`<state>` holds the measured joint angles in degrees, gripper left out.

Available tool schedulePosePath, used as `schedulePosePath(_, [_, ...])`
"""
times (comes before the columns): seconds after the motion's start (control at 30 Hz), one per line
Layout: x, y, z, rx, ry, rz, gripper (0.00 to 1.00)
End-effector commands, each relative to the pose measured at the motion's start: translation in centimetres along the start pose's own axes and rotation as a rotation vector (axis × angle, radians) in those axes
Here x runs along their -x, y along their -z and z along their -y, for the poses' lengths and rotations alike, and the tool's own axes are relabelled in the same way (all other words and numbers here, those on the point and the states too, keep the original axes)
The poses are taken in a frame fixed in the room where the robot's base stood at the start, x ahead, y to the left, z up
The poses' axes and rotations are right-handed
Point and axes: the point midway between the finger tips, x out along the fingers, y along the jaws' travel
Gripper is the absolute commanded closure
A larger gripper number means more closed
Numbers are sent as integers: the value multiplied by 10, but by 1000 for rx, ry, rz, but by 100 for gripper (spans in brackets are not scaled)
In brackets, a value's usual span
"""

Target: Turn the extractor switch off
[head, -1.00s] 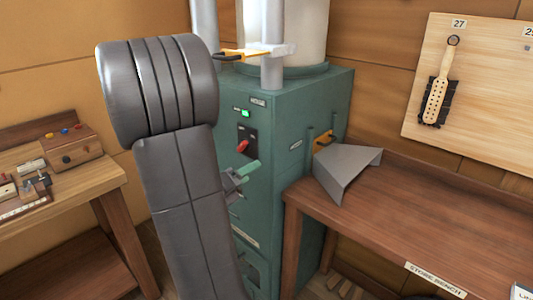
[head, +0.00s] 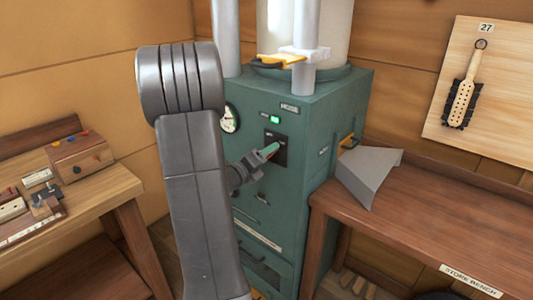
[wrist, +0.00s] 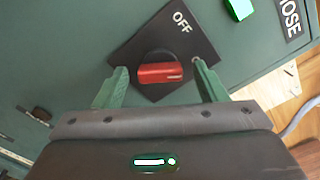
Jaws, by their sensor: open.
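The extractor switch is a red rotary knob (wrist: 160,73) on a black plate (wrist: 205,55), with the word OFF printed on the plate. The knob's white mark sits at its right end in the wrist view, not at OFF. My gripper (wrist: 160,67) is open, with one green finger on each side of the knob; I cannot tell whether either touches it. In the head view my gripper (head: 266,153) is in front of the black plate (head: 282,155) and hides most of the knob. A green lamp (head: 275,119) above the plate is lit.
The switch is on a green cabinet (head: 310,115) with a gauge (head: 230,119) and pipes on top. A yellow-handled valve (head: 280,60) is on a pipe. A bench (head: 440,220) with a grey hood (head: 368,176) stands right, another bench (head: 110,195) left.

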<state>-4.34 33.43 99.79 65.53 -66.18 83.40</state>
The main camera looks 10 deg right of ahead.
Motion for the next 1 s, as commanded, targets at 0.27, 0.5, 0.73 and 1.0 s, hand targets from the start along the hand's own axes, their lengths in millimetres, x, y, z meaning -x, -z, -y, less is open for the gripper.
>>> schedulePosePath(0.27, [-6,0,0,1,0,1,35])
schedulePosePath(0.5, [-6,0,0,0,0,1,62])
schedulePosePath(0.73, [-6,0,0,3,0,0,79])
schedulePosePath(1.0, [-6,1,-1,71,1,0,79])
